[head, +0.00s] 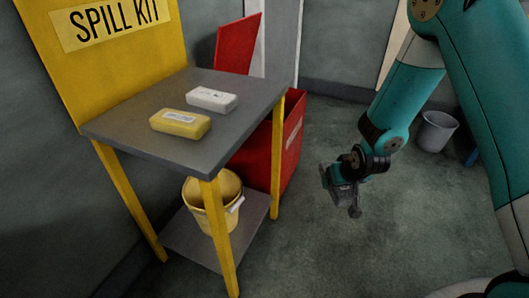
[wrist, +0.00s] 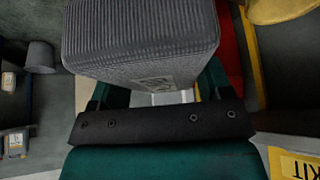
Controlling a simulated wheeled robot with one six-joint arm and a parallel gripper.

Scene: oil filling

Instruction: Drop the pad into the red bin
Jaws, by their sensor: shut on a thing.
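A grey ribbed pad (wrist: 140,35) with a small printed label fills the top middle of the wrist view. My gripper (wrist: 148,92) is shut on it. In the head view my gripper (head: 345,195) hangs over open floor, to the right of the red bin and apart from it. The pad is hard to tell from the gripper there. The red bin (head: 292,148) stands behind the grey table, partly hidden by it, with its red lid (head: 236,46) raised. A red strip of it (wrist: 229,45) shows beside the pad in the wrist view.
The grey table (head: 125,128) on yellow legs holds a yellow pack (head: 180,121) and a white pack (head: 211,99). A yellow bucket (head: 208,212) stands on its lower shelf. A grey waste bin (head: 435,132) stands at the right. The floor between is clear.

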